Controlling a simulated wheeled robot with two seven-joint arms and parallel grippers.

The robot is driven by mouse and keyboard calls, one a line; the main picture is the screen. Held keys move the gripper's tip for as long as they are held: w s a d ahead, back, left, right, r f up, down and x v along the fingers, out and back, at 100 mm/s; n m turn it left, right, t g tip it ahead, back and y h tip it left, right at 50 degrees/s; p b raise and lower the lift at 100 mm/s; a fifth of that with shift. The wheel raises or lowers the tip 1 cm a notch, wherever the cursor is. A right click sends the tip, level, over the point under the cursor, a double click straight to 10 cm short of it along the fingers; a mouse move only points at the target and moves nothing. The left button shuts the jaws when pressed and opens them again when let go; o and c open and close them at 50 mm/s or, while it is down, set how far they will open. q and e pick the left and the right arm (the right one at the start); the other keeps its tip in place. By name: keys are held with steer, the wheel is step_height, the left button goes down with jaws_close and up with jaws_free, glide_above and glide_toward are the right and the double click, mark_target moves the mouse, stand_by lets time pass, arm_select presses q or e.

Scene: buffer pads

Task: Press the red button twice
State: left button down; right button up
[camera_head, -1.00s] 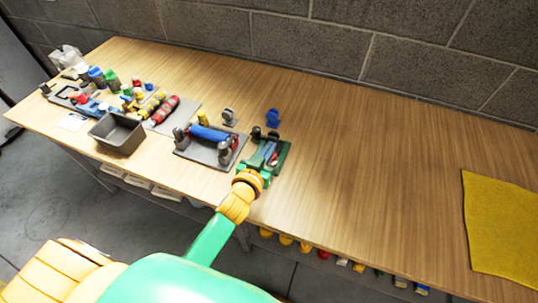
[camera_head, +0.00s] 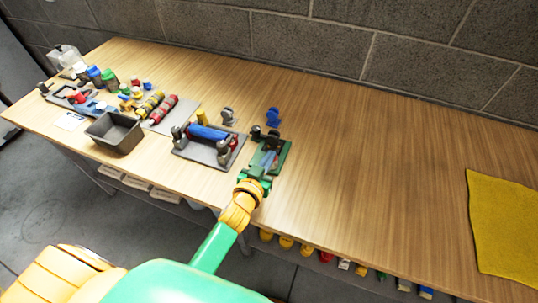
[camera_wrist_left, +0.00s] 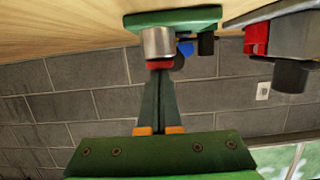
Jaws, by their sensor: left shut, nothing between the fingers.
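The red button (camera_wrist_left: 160,65) caps a silver cylinder (camera_wrist_left: 158,42) on a green base plate, seen upside down in the left wrist view (camera_wrist_left: 185,17). In the head view the green base (camera_head: 284,158) lies on the table, and the button is mostly hidden by my gripper. My left gripper (camera_head: 267,160) is shut and empty. Its fingertips (camera_wrist_left: 160,74) line up with the button's face, very close to it; I cannot tell whether they touch. My right gripper is not in view.
A grey fixture (camera_head: 208,158) with a blue roller stands just left of the green base. A blue knob (camera_head: 273,117) is behind it. A grey bin (camera_head: 116,133) and several small parts are further left. The wooden table is clear to the right up to a yellow mat (camera_head: 505,225).

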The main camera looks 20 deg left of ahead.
arm_select(q)
step_height(320, 180, up, 6)
steer(key=p, duration=0.5)
steer(key=shift+w+a+f+p, duration=0.1)
steer(key=shift+w+f+p, duration=0.05)
steer(key=shift+f+p, duration=0.15)
steer(key=f+b+v, duration=0.1)
steer(key=v, duration=0.9)
steer(key=shift+f, duration=0.15)
